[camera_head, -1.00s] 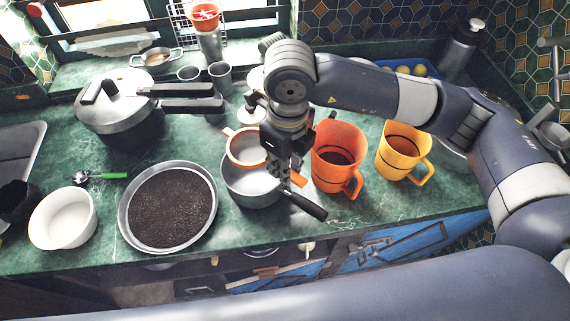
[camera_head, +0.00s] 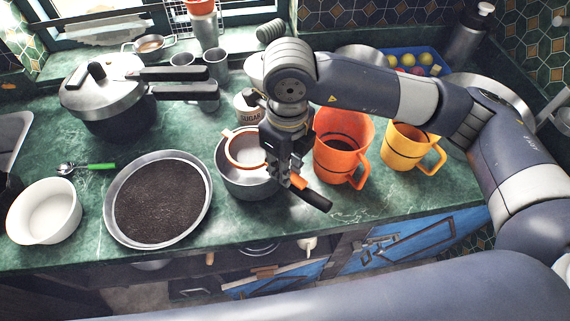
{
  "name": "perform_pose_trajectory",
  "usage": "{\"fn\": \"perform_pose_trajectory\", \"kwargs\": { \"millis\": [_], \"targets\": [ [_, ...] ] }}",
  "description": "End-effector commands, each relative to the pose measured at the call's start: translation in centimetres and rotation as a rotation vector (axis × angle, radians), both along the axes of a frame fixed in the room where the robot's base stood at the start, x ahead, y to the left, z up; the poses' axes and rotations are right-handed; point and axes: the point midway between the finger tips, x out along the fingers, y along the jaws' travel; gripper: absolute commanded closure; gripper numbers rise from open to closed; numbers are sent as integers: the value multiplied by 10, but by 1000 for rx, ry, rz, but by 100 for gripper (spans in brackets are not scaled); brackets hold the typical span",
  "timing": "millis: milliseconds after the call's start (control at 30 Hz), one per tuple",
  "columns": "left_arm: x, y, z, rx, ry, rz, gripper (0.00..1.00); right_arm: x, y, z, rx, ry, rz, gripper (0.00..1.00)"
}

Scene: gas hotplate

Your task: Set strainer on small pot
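The small grey pot (camera_head: 236,183) stands on the green counter, its dark handle (camera_head: 316,201) pointing to the front right. The strainer (camera_head: 233,163), with an orange rim and pale bowl, is over the pot's opening, slightly toward its far left side. I cannot tell whether its rim touches the pot. The strainer's orange handle (camera_head: 298,181) shows at my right gripper (camera_head: 282,168). This gripper points down over the pot's right side and appears shut on that handle; its fingertips are partly hidden. My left gripper is not in view.
An orange mug (camera_head: 341,159) stands close to the right of the gripper, with a yellow mug (camera_head: 399,151) beyond. A sugar jar (camera_head: 245,111) is behind the pot. A round pan of dark grounds (camera_head: 158,198), a white bowl (camera_head: 45,211) and a pressure cooker (camera_head: 100,89) are left.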

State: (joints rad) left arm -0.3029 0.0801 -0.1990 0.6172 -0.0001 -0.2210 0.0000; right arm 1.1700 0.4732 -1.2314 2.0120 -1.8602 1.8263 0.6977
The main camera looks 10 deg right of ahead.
Motion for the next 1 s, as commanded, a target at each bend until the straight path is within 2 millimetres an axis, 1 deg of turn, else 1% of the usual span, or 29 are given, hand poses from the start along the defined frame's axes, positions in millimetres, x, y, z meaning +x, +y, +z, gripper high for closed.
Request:
{"fn": "perform_pose_trajectory", "kwargs": {
  "millis": [267, 467, 500, 567, 600, 867, 1000],
  "targets": [
    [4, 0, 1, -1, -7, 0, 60, 0, 0, 0, 0, 0, 1, 100],
    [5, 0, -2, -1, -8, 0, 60, 0, 0, -2, 0, 0, 1, 100],
    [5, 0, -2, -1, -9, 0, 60, 0, 0, -1, 1, -1, 0, 76],
    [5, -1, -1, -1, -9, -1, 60, 0, 0, -1, 0, 0, 1, 62],
    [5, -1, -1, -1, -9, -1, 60, 0, 0, -1, 0, 0, 1, 59],
    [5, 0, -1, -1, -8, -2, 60, 0, 0, -1, 0, 0, 0, 59],
    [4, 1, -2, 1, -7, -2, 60, 0, 0, 5, 1, -1, 1, 59]
  ]
}}
